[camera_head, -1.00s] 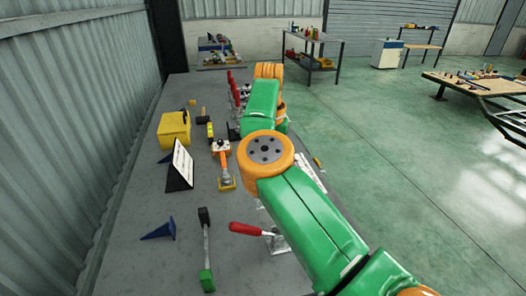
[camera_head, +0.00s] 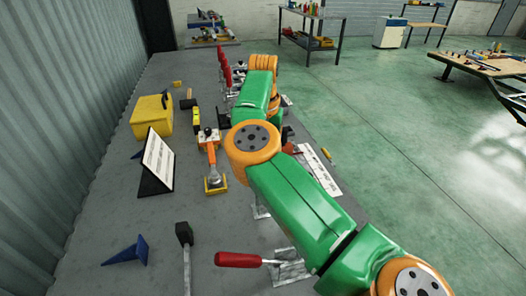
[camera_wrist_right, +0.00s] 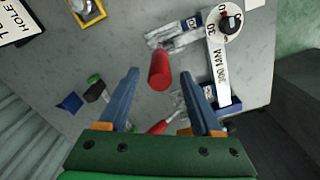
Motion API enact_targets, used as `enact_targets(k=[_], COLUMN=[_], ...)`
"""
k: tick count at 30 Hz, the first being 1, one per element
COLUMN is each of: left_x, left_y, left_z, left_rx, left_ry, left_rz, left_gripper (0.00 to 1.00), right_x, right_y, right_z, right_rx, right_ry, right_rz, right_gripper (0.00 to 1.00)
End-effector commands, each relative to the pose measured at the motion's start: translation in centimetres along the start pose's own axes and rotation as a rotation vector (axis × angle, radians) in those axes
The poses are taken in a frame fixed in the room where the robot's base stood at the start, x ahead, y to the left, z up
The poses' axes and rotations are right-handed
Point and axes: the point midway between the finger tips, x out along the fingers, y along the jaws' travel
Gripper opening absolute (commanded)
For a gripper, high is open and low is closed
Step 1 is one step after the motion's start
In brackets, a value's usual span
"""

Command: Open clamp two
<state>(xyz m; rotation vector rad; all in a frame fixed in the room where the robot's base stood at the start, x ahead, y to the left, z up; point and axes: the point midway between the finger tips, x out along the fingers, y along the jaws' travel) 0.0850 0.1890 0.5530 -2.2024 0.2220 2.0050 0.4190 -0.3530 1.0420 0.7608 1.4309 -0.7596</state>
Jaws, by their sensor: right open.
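In the right wrist view my right gripper (camera_wrist_right: 159,74) is open, its two blue fingers apart. A red clamp handle (camera_wrist_right: 159,68) shows in the gap between the fingertips, pointing toward the camera; I cannot tell whether it touches them. A metal clamp body (camera_wrist_right: 172,40) shows beyond it. In the head view a near clamp has a red handle (camera_head: 238,260) lying flat, and other red handles (camera_head: 225,72) stand upright farther along. My right arm hides the right gripper there. Which is clamp two cannot be told.
On the grey bench (camera_head: 100,215) are a yellow box (camera_head: 152,116), a sign (camera_head: 157,160), a hammer (camera_head: 186,245) and a blue wedge (camera_head: 128,252). A corrugated wall (camera_head: 60,130) borders the left side.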

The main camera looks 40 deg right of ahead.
Motion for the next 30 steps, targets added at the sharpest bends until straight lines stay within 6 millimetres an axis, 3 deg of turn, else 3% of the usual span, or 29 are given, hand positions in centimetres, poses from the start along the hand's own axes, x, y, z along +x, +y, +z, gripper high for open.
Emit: enact_targets(k=[6,15,23,30], left_x=[-1.3,-1.2,-1.2,-1.2], left_y=[-0.1,-0.1,-0.1,-0.1], left_z=[0.0,0.0,0.0,-0.1], left_rx=[0.0,0.0,0.0,0.001], left_ry=[-0.002,-0.002,-0.001,-0.001], left_rz=[-0.001,-0.001,-0.001,-0.001], left_gripper=[0.66,0.66,0.66,0.66], right_x=[3.6,4.6,4.5,4.5], right_y=[0.0,0.0,0.0,0.0], right_z=[0.0,0.0,0.0,0.0], right_rx=[0.0,0.0,0.0,0.0], right_ry=[0.002,0.0,0.0,0.0], right_rz=[-0.003,-0.001,-0.001,-0.001], right_gripper=[0.66,0.66,0.0,0.0])
